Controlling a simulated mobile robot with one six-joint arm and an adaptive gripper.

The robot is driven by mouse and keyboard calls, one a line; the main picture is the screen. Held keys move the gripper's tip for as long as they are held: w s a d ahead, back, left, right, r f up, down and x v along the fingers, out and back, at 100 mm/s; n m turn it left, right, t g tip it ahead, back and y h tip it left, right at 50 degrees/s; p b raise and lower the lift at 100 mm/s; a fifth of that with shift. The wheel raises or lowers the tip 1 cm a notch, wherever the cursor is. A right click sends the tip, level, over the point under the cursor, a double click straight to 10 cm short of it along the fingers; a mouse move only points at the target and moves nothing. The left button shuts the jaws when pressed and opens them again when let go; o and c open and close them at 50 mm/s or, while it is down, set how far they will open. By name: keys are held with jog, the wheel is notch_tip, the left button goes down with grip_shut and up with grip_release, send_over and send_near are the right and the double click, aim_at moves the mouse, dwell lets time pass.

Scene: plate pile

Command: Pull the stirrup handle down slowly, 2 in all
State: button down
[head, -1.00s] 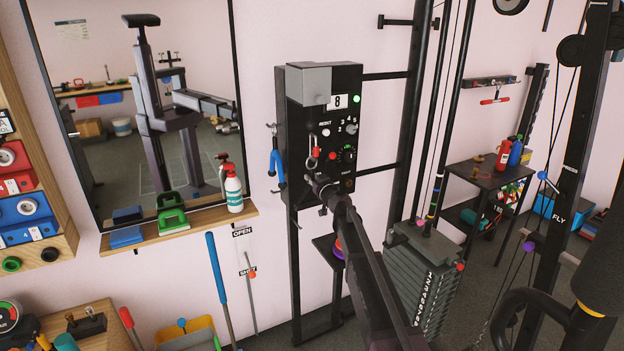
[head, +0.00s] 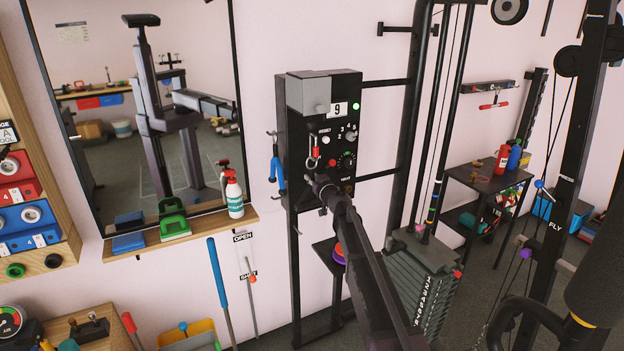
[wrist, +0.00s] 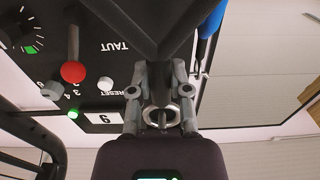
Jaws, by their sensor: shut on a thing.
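The black box (head: 346,105) on the wall frame has a counter (head: 339,109) that reads 9. A metal ring (head: 313,157) hangs at its front. My gripper (head: 322,183) is just below this ring, at the lower front of the box. In the wrist view, turned upside down, my gripper (wrist: 160,98) is shut on the stirrup handle, with the metal ring (wrist: 160,116) between the fingers. The handle is mostly hidden by my fingers and arm. The counter (wrist: 106,118) also shows 9 there, near a lit green lamp (wrist: 73,114).
A red knob (wrist: 73,72) and a dial (wrist: 30,32) sit on the box face beside my gripper. A blue-handled item (head: 277,169) hangs left of the box. A weight stack (head: 423,285) stands to the right. The mirror shelf (head: 180,236) is further left.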

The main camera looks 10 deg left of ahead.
jog(key=shift+r, duration=0.25)
jog(key=shift+r+p, duration=0.4)
jog(key=shift+p, duration=0.15)
jog(key=shift+f, duration=0.1)
jog(key=shift+c, duration=2.4)
grip_release()
jog(key=v, duration=1.2)
